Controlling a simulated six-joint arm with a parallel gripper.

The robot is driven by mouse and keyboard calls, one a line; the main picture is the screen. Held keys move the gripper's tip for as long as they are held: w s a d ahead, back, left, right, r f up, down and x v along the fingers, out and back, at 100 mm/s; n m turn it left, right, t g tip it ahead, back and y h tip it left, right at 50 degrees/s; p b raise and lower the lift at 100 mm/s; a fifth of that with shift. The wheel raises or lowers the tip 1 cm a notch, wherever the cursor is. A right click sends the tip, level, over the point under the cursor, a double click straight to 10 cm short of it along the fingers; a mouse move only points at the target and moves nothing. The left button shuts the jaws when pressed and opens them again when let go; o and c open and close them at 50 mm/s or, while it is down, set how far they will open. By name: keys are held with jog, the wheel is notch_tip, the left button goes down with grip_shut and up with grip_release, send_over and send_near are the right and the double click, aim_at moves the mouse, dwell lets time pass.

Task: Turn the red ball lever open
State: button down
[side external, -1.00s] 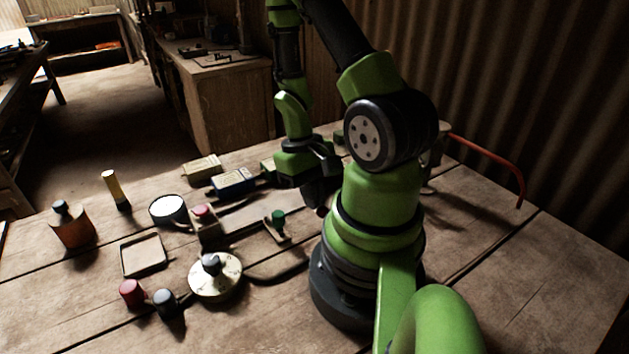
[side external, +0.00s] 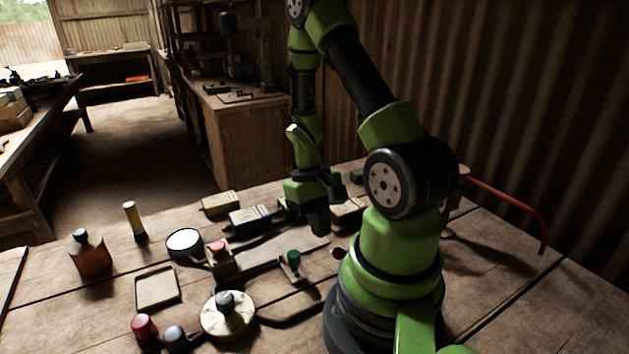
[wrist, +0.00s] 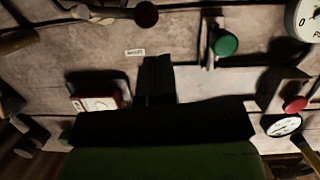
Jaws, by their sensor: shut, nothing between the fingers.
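A lever with a dark reddish ball (wrist: 146,14) is at the top of the wrist view, its arm running left. In the side view its ball (side external: 338,253) shows beside my arm, with the rest hidden. My gripper (wrist: 157,62) points down, shut and empty. It is apart from the ball, which lies beyond the fingertips in the wrist view. In the side view my gripper (side external: 319,232) is above the table, to the left of and behind the ball.
A green-knobbed lever (wrist: 224,42) stands right of the fingers. A small label (wrist: 135,52) lies near the fingertips. A box with a red button (side external: 218,248), a round dial (side external: 240,322) and an empty tray (side external: 158,303) stand left. Small boxes (side external: 249,217) line the back.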

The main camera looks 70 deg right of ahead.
aim_at(336, 249)
jog(key=w+d+f+v, duration=0.1)
jog(key=d+v, duration=0.1)
jog(key=v, duration=0.9)
jog(key=shift+m, duration=0.3)
jog(key=x, duration=1)
jog(key=shift+s+a+f, duration=0.25)
jog(key=shift+a, duration=0.05)
jog(key=shift+s+a, duration=0.75)
jog(key=shift+s, duration=0.1)
jog(key=shift+s+a+f, duration=0.15)
jog(key=shift+s+a, duration=0.3)
jog(key=shift+s+a+f+n, duration=0.1)
jog(key=shift+s+a+n, duration=0.35)
jog(key=shift+a+n, duration=0.2)
jog(key=shift+s+a, duration=0.2)
jog(key=shift+a, duration=0.1)
